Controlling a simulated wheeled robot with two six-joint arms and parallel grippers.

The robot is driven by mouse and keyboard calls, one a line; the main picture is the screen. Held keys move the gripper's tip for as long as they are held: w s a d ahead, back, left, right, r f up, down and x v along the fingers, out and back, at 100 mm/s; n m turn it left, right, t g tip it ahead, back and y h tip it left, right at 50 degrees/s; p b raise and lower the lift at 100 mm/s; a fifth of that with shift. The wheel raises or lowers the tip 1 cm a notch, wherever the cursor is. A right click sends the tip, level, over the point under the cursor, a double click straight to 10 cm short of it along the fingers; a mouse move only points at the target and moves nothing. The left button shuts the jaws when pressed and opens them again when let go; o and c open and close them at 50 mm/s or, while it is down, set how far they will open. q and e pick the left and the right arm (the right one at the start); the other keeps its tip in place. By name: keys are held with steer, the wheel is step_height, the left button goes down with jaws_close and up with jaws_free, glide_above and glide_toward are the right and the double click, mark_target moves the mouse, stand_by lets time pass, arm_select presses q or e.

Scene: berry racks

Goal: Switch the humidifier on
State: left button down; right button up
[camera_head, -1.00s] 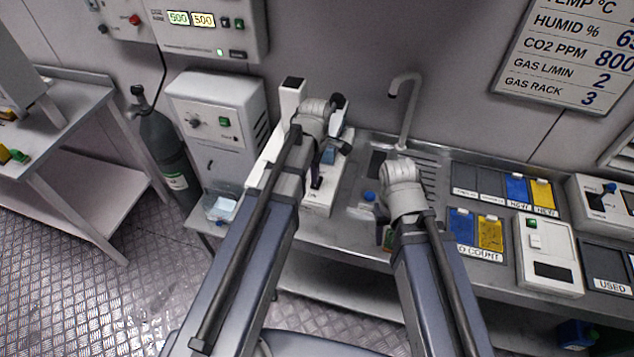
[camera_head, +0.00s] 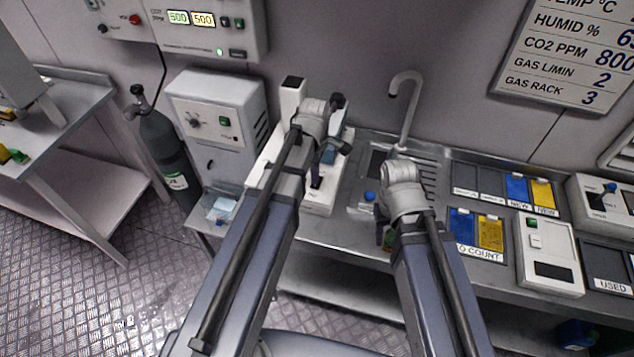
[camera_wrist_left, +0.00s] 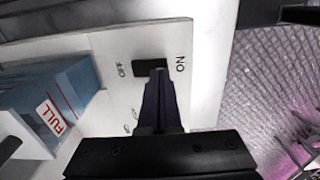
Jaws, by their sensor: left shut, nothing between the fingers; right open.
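The humidifier (camera_head: 318,208) is a white unit on the left end of the metal bench, with a blue tank (camera_head: 328,157). In the left wrist view its white panel (camera_wrist_left: 118,55) carries a black rocker switch (camera_wrist_left: 150,62) between the words OFF and ON. The tank, marked FULL (camera_wrist_left: 52,116), stands at left there. My left gripper (camera_wrist_left: 158,76) is shut and empty, its tips at the switch's lower edge; I cannot tell whether they touch it. Which way the rocker is tipped is unclear. My right gripper (camera_head: 383,212) is open, mostly hidden behind its wrist over the bench.
A sink with a grey tap (camera_head: 403,100) lies behind my right wrist. Blue and yellow racks (camera_head: 490,235) and a white counter device (camera_head: 549,255) stand to the right. A white cabinet (camera_head: 215,130) and a dark gas cylinder (camera_head: 165,150) are at left.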

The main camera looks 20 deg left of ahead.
arm_select(q)
steer(key=shift+f+b, duration=0.8)
steer(key=shift+f, duration=0.05)
stand_by(0.3)
steer(key=shift+r, duration=0.1)
step_height(320, 180, up, 7)
steer(key=p, duration=0.7)
stand_by(0.3)
steer(key=s+d+m, duration=0.5)
steer(key=s+m, duration=0.2)
steer(key=m, duration=0.3)
steer(key=s+d+m+y, duration=0.1)
steer(key=s+d+m, duration=0.4)
steer(key=m, duration=0.6)
steer(key=shift+s+d, duration=0.25)
steer(key=shift+s, duration=0.9)
